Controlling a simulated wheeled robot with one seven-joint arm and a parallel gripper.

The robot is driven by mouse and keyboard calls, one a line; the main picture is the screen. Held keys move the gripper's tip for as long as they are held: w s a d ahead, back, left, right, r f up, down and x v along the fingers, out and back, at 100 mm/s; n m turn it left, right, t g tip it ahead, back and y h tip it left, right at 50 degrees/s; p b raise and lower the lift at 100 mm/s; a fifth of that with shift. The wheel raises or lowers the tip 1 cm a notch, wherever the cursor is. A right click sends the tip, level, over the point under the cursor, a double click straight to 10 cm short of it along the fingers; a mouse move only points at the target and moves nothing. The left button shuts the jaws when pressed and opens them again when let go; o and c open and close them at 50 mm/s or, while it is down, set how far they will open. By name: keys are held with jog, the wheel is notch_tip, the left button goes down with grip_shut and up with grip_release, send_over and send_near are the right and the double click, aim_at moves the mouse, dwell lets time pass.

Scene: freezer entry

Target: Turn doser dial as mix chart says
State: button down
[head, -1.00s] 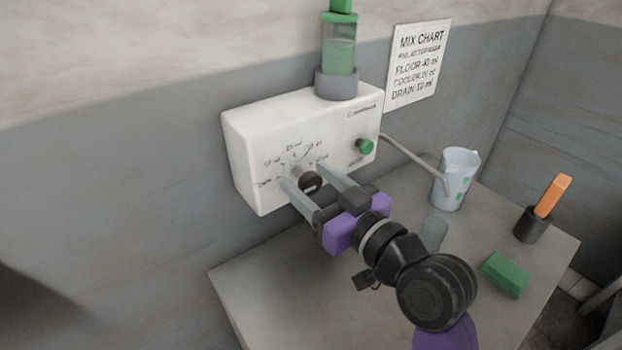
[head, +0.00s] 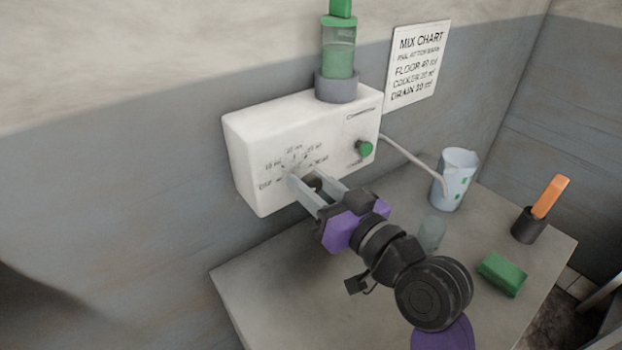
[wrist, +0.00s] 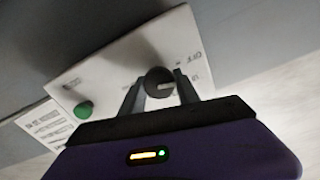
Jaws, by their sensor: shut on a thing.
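The white doser box (head: 250,150) is on the wall, with a dial scale marked around its black knob (head: 313,183). My gripper (head: 308,186) is shut on the dial knob, its two fingers on either side. The wrist view also shows the dark round knob (wrist: 159,82) with a light pointer line between the fingers (wrist: 160,95). The line points to the lower right in that view, and OFF is printed nearby.
A green bottle (head: 339,50) stands in a grey collar on the box. A green button (head: 364,149) is on its front. A spout reaches a measuring jug (head: 455,180). A clear cup (head: 431,233), green sponge (head: 502,273) and orange-handled tool (head: 551,197) in a dark holder are on the counter (head: 270,290).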

jog(key=m+p, duration=0.2)
jog(key=m, duration=0.2)
jog(key=shift+d+m+p, duration=0.1)
jog(key=shift+m+p, duration=0.5)
jog(key=shift+m, duration=0.5)
jog(key=shift+f, duration=0.1)
jog(key=c, duration=0.9)
grip_release()
jog(key=shift+c, duration=0.2)
jog(key=shift+d, duration=0.1)
jog(key=b+v, duration=0.2)
jog(key=v, duration=0.5)
jog(key=shift+s+d, duration=0.15)
jog(key=shift+s, duration=0.15)
